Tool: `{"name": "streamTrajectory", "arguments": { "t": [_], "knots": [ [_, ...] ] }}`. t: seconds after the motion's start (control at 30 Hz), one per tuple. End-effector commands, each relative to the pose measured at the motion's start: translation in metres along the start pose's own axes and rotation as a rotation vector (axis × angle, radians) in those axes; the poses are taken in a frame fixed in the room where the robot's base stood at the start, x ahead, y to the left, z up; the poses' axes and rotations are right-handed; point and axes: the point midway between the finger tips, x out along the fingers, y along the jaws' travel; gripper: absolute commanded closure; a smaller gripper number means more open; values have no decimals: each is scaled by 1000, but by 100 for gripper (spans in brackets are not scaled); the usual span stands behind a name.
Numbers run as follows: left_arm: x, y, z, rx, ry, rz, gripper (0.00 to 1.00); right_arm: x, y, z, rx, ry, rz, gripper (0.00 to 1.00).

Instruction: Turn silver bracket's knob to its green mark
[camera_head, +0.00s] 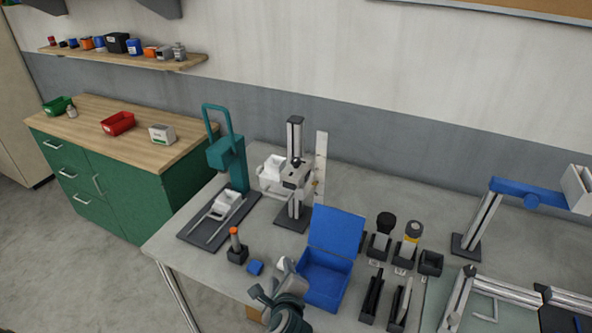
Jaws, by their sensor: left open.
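A stand with a silver and black column (295,137) is upright near the back of the grey table. It carries a silver bracket (296,178) partway up, with a white block (272,168) on its left side. Small dark parts show on the bracket, but the knob and any green mark are too small to make out. My left gripper (269,282) is at the bottom centre, open, in front of the stand and well apart from it. It is left of the blue open box. My right gripper is not in view.
An open blue box (325,279) stands right of my left gripper. A teal press (229,160) stands left of the stand. Black holders (378,246) and a blue-armed post (477,224) stand right.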

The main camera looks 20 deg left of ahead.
Motion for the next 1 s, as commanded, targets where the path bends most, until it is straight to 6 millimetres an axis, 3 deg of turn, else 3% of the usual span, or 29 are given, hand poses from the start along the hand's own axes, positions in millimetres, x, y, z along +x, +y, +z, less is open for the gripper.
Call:
{"name": "streamTrajectory", "arguments": {
  "t": [0.03,0.2,0.4,0.6,1.0],
  "knots": [
    [0,-28,7,93,-40,-46,58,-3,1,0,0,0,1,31],
    [-10,-115,32,485,-226,-162,58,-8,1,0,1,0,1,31],
    [-27,-182,50,798,-412,-205,58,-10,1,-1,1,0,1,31],
    [-36,-205,57,910,-484,-207,58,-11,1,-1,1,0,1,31],
    [-36,-205,57,914,-485,-206,58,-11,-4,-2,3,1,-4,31]
  ]
}}
